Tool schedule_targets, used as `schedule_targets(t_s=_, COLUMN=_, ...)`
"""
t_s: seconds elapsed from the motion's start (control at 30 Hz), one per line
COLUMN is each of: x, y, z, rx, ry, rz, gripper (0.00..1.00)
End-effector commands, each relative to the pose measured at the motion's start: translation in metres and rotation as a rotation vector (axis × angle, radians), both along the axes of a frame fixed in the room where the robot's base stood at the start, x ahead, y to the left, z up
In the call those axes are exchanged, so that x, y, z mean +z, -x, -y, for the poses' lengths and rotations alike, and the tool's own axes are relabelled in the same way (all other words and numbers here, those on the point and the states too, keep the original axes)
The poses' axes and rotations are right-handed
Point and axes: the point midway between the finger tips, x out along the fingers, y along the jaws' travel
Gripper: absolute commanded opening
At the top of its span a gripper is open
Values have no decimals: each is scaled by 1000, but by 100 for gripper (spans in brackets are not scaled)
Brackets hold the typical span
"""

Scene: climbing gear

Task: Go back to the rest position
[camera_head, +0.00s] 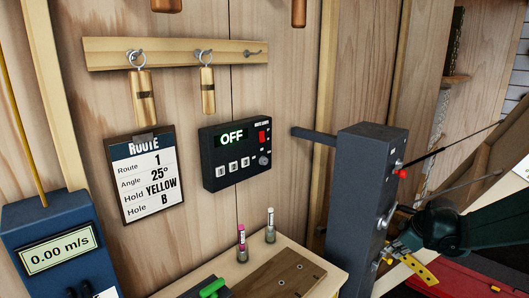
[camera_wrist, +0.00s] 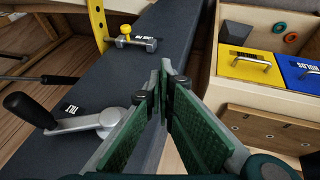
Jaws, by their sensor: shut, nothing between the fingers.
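My gripper (camera_wrist: 165,78) shows in the wrist view with its two green-padded fingers shut and nothing between them. Its fingertips are over the dark grey column (camera_wrist: 85,75), close to its right edge. A metal crank (camera_wrist: 90,122) with a black knob sits on the column, left of the fingers and apart from them. A yellow slotted strip (camera_wrist: 97,22) and a bolt (camera_wrist: 132,40) are beyond the fingertips. In the head view, my dark green arm (camera_head: 490,222) reaches in from the right edge beside the column (camera_head: 360,190). The fingers cannot be made out there.
A control box (camera_head: 236,152) reading OFF and a route card (camera_head: 146,178) are on the wooden wall. Two small tubes stand on the wooden shelf (camera_head: 205,272). A blue meter (camera_head: 55,248) is at left. Yellow (camera_wrist: 243,63) and blue (camera_wrist: 298,72) drawers lie right of my fingers.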

Motion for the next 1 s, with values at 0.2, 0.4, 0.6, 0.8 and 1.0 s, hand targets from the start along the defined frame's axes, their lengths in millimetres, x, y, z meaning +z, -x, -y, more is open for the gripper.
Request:
schedule_targets(t_s=0.2, x=29, y=23, z=-37, rx=-63, ry=-26, rz=0, gripper=0)
schedule_targets(t_s=0.4, x=51, y=45, z=-67, rx=-121, ry=-48, rz=0, gripper=0)
schedule_targets(t_s=0.6, x=70, y=70, z=-96, rx=-180, ry=-72, rz=3, gripper=0)
schedule_targets(t_s=0.8, x=86, y=96, z=-123, rx=-239, ry=-97, rz=7, gripper=0)
schedule_targets(t_s=1.0, x=99, y=124, z=-147, rx=-296, ry=-125, rz=14, gripper=0)
